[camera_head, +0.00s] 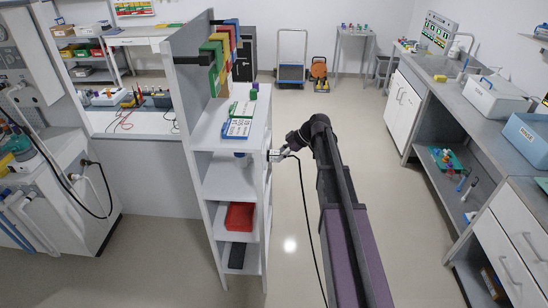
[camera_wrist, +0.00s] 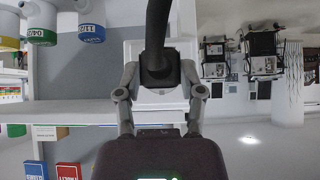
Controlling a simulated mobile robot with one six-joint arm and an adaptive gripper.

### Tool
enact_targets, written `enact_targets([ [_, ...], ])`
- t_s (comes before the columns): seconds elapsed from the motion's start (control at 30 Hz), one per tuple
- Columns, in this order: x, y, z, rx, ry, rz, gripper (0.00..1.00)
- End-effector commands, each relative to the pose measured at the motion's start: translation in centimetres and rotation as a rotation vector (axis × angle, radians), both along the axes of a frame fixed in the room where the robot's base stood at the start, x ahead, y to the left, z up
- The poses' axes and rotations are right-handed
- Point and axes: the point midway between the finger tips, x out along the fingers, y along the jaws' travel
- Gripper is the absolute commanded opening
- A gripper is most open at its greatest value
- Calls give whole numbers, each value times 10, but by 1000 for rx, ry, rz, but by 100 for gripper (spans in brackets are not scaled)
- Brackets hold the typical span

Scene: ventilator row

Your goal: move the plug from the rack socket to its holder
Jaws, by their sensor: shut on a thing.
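The black plug (camera_wrist: 158,70) is between the two fingers of my gripper (camera_wrist: 160,92) in the wrist view, with its thick dark cable running up out of the frame. My gripper is shut on it. In the head view my gripper (camera_head: 277,155) is at the right side of the white shelf rack (camera_head: 186,105), and the black cable (camera_head: 310,215) hangs from there towards the floor. A pale surface lies behind the plug in the wrist view. The rack socket is not clearly seen, and I cannot tell whether the plug is seated in it. I cannot make out the holder.
The rack carries binders (camera_head: 216,62), a red bin (camera_head: 239,216) and other items. A blue-based cart (camera_head: 291,75) and an orange item (camera_head: 319,72) stand at the back. The floor (camera_head: 290,215) right of the rack is clear.

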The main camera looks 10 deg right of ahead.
Motion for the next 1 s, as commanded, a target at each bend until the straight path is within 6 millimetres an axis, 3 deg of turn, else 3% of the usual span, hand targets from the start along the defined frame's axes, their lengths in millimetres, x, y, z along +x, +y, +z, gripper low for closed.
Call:
enact_targets([
  [1.0,-5,-17,0,-1,0,0,0],
])
